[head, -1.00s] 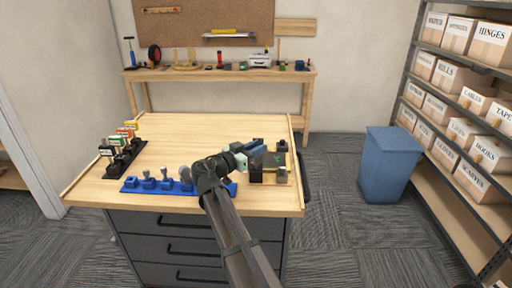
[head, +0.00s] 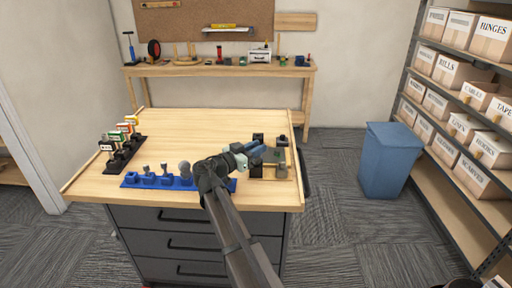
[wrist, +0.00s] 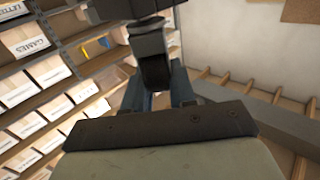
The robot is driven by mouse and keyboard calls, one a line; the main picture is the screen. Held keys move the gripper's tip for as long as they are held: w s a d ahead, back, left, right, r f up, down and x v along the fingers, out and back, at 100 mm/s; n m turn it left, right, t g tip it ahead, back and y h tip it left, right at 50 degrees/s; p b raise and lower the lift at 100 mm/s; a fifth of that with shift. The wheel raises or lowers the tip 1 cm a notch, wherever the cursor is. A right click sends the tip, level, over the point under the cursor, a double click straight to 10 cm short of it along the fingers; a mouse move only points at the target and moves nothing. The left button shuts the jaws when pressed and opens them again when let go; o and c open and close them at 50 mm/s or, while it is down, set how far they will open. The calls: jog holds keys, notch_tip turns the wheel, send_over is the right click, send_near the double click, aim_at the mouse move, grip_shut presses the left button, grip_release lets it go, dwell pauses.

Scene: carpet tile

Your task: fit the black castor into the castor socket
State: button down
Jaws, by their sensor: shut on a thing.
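My gripper (head: 262,152) is over the wooden board at the right of the bench. In the wrist view its blue fingers (wrist: 160,88) are closed on a dark object, which I take to be the black castor (wrist: 154,68). A wider grey-black part shows above it in that view. In the head view the held piece is too small to make out. The castor socket cannot be told apart for certain among the small dark blocks on the board (head: 288,172); the gripper and arm hide part of that area.
A blue rack (head: 150,182) with several grey pieces lies along the bench's front edge. A black rack (head: 122,160) with coloured labelled pieces stands at the left. The middle of the bench top (head: 190,135) is clear. A blue bin (head: 388,160) stands right of the bench.

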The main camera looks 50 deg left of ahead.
jog(key=shift+f, duration=0.2)
jog(key=c, duration=0.8)
grip_release()
jog(key=shift+c, duration=0.2)
jog(key=shift+s, duration=0.15)
jog(key=s, duration=1.3)
jog(key=shift+s, duration=0.3)
